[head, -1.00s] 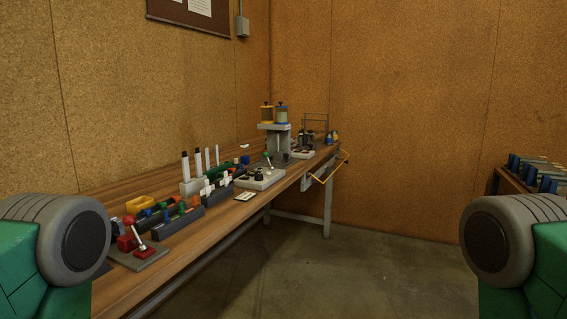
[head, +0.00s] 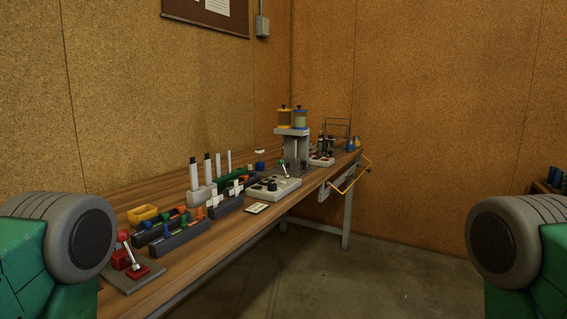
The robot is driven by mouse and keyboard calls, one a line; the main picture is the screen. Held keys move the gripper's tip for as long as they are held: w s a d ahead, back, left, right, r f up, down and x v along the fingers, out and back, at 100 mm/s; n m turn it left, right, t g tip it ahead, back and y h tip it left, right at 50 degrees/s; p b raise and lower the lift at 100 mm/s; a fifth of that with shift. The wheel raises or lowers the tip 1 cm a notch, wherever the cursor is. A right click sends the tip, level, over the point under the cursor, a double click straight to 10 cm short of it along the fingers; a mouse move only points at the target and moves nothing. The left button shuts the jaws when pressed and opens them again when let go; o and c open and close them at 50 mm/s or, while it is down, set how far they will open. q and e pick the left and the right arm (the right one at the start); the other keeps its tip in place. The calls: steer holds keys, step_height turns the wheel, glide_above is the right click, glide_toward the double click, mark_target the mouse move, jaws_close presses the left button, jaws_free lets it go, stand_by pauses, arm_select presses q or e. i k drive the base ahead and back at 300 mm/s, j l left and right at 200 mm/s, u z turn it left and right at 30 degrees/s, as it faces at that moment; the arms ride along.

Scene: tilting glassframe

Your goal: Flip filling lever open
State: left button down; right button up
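A filling station (head: 295,150) with a yellow-capped canister (head: 285,118) and a blue-capped canister (head: 300,118) stands toward the far end of the bench. A small lever with a green knob (head: 283,163) stands in front of its column. A lever with a red ball knob (head: 123,236) stands on a grey plate at the near end of the bench. I cannot tell from the picture which is the filling lever, or its state. Only green and grey parts of my arms show at both lower corners. Both grippers are out of view.
The floor (head: 400,275) to the right is clear. Blue-topped items (head: 548,180) stand at the right edge.

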mark_target(281, 161)
steer(key=i+l+z, duration=0.1)
steer(key=i+z, duration=0.3)
steer(key=i, duration=0.15)
steer(key=i+z, duration=0.4)
steer(key=i, duration=0.15)
